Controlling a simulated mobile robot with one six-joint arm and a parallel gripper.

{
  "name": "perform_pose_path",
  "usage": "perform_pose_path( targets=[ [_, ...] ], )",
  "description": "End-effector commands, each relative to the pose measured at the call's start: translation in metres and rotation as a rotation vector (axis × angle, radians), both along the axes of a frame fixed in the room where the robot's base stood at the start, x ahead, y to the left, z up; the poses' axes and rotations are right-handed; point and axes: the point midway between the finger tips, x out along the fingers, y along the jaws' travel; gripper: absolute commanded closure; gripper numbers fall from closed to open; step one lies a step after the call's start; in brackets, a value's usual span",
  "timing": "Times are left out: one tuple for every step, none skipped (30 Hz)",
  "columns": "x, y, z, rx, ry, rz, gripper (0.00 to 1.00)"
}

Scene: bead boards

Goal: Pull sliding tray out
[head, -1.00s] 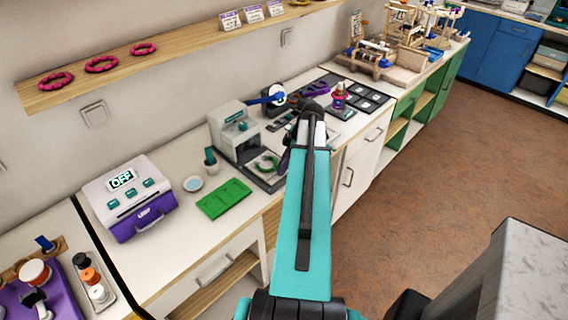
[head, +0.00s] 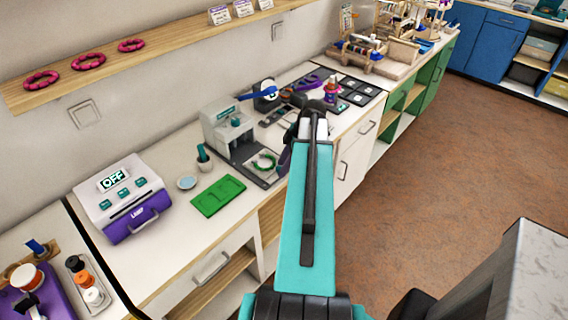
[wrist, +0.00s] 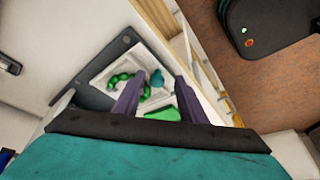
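A white machine with an OFF display (head: 115,180) stands on the counter, with a purple front and handle (head: 138,222) at its base; this front looks closed. A pale press-like machine (head: 222,122) has a dark flat base (head: 243,155) reaching forward, with a green bead ring (head: 264,162) on it. I cannot tell which of these is the sliding tray. The ring also shows in the wrist view (wrist: 122,80), on a white pad beside a teal knob (wrist: 157,78). My gripper (wrist: 158,98) is open above this area, its purple fingers apart. The arm hides its tips in the head view.
A green board (head: 218,195), a small pale dish (head: 186,182) and a teal-handled tool in a cup (head: 203,156) lie between the two machines. Black squares and a bottle (head: 331,90) stand farther right. A wooden shelf (head: 160,45) runs along the wall. The floor (head: 440,150) is open.

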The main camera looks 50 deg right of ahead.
Motion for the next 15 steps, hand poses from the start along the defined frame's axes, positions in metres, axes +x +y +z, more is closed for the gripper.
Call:
perform_pose_path(
  targets=[
    [0.001,0.001,0.0,0.0,-0.001,0.001,0.62],
    [0.001,0.001,0.0,0.0,-0.001,0.001,0.62],
    [0.001,0.001,0.0,0.0,-0.001,0.002,0.62],
    [0.001,0.001,0.0,0.0,-0.001,0.002,0.62],
    [0.001,0.0,0.0,0.0,-0.001,0.002,0.62],
    [0.001,0.0,0.001,0.0,-0.003,0.001,0.62],
    [0.001,0.0,0.001,0.0,-0.003,0.001,0.62],
    [0.001,0.0,0.002,0.0,-0.003,0.001,0.62],
    [0.001,0.0,0.003,0.0,-0.003,0.002,0.62],
    [0.001,-0.001,0.004,0.0,-0.003,0.002,0.62],
    [0.0,-0.001,0.006,0.0,-0.003,0.002,0.62],
    [0.0,-0.002,0.008,0.0,-0.003,0.002,0.62],
    [-0.001,-0.002,0.01,0.0,-0.003,0.002,0.62],
    [-0.002,-0.003,0.012,0.0,-0.003,0.002,0.62],
    [-0.003,-0.004,0.015,-0.001,-0.003,0.002,0.62]
  ],
)
